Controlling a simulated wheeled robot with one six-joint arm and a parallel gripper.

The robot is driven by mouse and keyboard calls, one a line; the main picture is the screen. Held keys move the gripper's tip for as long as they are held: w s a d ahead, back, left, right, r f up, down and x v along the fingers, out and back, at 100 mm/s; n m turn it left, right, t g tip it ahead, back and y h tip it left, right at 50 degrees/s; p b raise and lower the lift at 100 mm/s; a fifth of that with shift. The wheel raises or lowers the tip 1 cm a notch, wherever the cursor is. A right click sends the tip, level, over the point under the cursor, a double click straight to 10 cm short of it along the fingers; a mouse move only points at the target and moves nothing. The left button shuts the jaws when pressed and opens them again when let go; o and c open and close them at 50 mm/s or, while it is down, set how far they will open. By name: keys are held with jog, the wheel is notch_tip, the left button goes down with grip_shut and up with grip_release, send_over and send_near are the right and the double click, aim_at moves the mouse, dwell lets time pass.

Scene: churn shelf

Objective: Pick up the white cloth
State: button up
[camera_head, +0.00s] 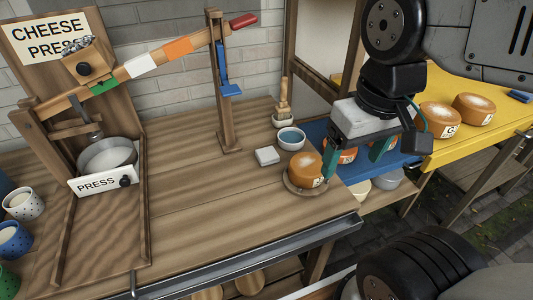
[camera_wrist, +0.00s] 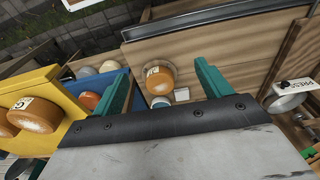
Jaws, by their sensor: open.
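The white cloth (camera_head: 267,156) is a small folded square lying flat on the wooden table. It sits left of an orange cheese wheel (camera_head: 305,169) on a round board, and just in front of a bowl of blue liquid. In the wrist view the cloth (camera_wrist: 181,94) shows between the finger lines, beside the cheese wheel (camera_wrist: 160,80). My gripper (camera_head: 355,160) is open and empty, with green fingers, above the table's right edge and right of the cloth. In the wrist view its fingers (camera_wrist: 162,80) are spread wide.
The bowl (camera_head: 291,138) and a brush (camera_head: 283,107) stand behind the cloth. A wooden press (camera_head: 105,160) with a lever and post fills the left side. Blue and yellow (camera_head: 480,110) shelves with cheeses lie right. The table's middle (camera_head: 200,200) is clear.

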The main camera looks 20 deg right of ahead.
jog(key=shift+o, duration=0.5)
jog(key=g, duration=0.2)
send_over(267, 153)
jog(key=f, duration=1.4)
jog(key=shift+s+a+f, duration=0.2)
jog(key=shift+s+a, duration=0.1)
jog(key=shift+a, duration=0.1)
jog(key=shift+t, duration=0.3)
jog(key=f, duration=0.7)
jog(key=shift+w+d+f, duration=0.35)
jog(key=shift+d, duration=0.05)
jog(key=shift+c, duration=0.3)
jog(key=c, duration=1.1)
